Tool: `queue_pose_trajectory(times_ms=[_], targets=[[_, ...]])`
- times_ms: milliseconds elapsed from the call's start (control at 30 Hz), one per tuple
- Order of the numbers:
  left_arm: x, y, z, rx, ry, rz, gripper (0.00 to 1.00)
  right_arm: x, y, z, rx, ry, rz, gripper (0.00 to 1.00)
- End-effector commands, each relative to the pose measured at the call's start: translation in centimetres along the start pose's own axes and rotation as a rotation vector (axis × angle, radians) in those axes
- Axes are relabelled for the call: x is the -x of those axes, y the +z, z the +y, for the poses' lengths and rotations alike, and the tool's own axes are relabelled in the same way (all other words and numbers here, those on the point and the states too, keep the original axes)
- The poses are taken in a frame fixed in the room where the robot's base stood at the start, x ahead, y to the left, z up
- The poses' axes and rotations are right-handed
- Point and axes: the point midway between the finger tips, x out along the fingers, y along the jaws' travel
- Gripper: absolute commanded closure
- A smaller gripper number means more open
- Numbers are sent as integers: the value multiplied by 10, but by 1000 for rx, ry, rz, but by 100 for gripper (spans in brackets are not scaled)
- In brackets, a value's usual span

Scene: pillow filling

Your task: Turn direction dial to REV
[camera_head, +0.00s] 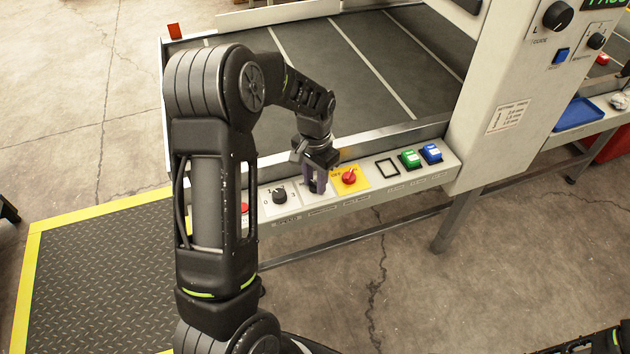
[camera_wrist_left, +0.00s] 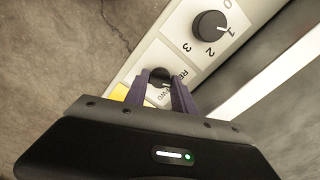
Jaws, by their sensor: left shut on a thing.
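The direction dial (camera_wrist_left: 160,75) is a small black knob on a white panel plate, seen in the left wrist view with partly covered REV and FWD lettering beside it. My left gripper (camera_wrist_left: 167,88) has its two purple fingers on either side of this knob and is shut on it. In the head view the left gripper (camera_head: 316,182) points down at the control strip, and it hides the dial there. I cannot tell clearly which label the dial's pointer faces. My right gripper does not show; only a dark arm part is at the bottom right.
A black speed dial (camera_head: 279,194) sits left of the gripper. A red rotary switch (camera_head: 349,177) on a yellow plate is close on the right. Green (camera_head: 410,158) and blue (camera_head: 431,152) buttons lie further right. The conveyor (camera_head: 340,60) is behind the strip.

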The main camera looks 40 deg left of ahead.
Motion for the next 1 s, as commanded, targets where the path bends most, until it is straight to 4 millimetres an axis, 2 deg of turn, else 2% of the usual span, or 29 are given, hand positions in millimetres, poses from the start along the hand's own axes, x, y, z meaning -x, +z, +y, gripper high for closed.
queue_pose_trajectory(times_ms=[200,400,900,933,1000], targets=[[0,-1,0,143,-1,2,100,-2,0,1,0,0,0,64],[1,-1,0,216,-1,2,100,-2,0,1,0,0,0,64],[1,-1,-1,241,-1,2,100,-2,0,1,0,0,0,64],[1,-1,-1,241,0,2,67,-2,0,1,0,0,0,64],[1,0,-1,241,0,2,61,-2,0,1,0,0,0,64]])
